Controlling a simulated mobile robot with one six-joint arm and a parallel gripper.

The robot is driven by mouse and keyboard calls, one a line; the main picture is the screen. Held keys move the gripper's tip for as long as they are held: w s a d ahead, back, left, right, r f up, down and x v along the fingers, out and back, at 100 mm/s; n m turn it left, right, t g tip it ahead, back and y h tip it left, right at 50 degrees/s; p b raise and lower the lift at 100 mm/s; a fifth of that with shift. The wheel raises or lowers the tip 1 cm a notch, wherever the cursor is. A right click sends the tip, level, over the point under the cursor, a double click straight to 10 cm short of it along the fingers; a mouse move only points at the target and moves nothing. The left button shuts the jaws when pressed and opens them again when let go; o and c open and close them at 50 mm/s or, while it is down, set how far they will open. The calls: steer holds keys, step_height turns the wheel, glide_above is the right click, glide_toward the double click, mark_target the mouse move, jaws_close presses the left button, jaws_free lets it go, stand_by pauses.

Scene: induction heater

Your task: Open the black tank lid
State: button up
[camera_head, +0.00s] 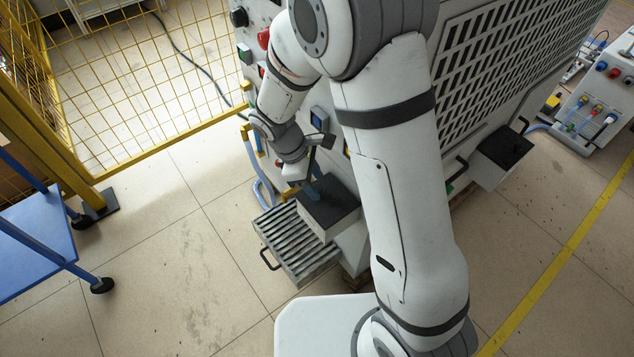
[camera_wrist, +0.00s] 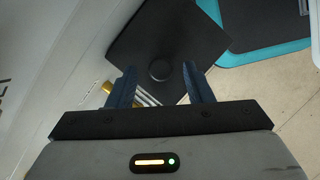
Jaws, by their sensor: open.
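The black tank lid (camera_head: 330,207) is a flat dark square on top of a pale box at the front of the machine. It lies flat and looks shut. In the wrist view the lid (camera_wrist: 185,35) shows a round black knob (camera_wrist: 160,70) on it. My gripper (camera_head: 313,191) is over the lid in the head view, with the arm coming down from above. In the wrist view my gripper (camera_wrist: 159,68) is open, one blue finger on each side of the knob in the picture. I see no clear contact, and the height gap cannot be told.
A slatted metal tray (camera_head: 290,245) with a handle sits beside the tank. A second black-topped box (camera_head: 507,147) is farther right on the machine (camera_head: 480,60). A yellow fence (camera_head: 150,80) and a blue cart (camera_head: 35,240) stand left.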

steer(key=shift+d+f, duration=0.15)
steer(key=shift+f, duration=0.15)
jaws_close()
stand_by(0.4)
